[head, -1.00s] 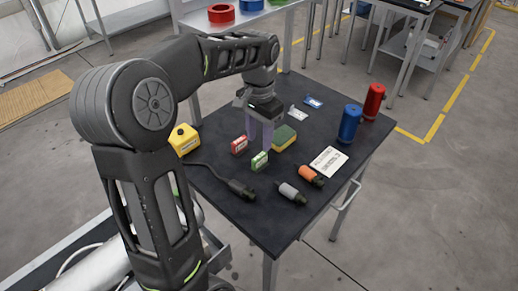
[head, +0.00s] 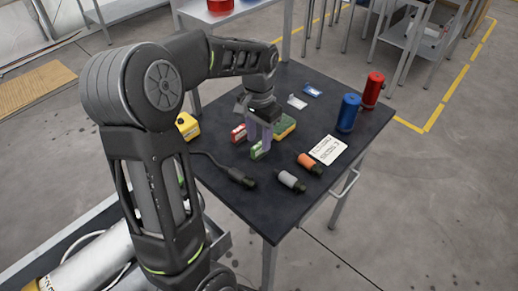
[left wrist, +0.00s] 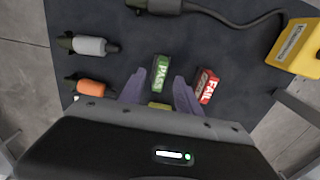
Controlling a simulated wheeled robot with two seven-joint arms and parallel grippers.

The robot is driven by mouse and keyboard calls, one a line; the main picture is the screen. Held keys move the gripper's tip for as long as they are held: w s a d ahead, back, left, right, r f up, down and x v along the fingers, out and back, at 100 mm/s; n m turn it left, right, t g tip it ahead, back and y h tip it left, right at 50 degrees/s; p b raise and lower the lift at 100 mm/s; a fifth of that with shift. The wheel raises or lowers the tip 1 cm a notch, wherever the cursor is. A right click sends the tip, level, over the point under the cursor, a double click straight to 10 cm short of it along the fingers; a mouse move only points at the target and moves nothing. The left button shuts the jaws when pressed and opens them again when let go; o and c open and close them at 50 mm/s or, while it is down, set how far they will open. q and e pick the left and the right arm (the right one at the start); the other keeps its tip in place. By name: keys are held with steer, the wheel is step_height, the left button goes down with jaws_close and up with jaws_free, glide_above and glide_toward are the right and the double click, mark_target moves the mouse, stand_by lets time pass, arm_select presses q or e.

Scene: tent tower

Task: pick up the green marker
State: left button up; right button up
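The green marker (head: 256,152) is a small block lying on the black table. In the left wrist view the green marker (left wrist: 161,73) shows a white label reading PASS. My left gripper (head: 260,143) points down just over it, and its finger partly covers it in the head view. In the left wrist view my left gripper (left wrist: 158,80) is open, with its pale purple fingers apart and the marker ahead between their tips. Contact cannot be told. My right gripper is in neither view.
A red marker (left wrist: 206,87) lies close beside the right finger in the wrist view. A green-and-yellow sponge (head: 285,127) is close behind the gripper. Grey (head: 290,181) and orange (head: 309,162) connectors, a black cable plug (head: 240,177) and a yellow box (head: 187,125) surround it.

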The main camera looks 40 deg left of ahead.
mark_target(259, 145)
arm_select(q)
step_height(259, 145, down, 4)
steer(key=shift+r, duration=0.25)
steer(key=shift+c, duration=0.3)
jaws_close()
stand_by(0.3)
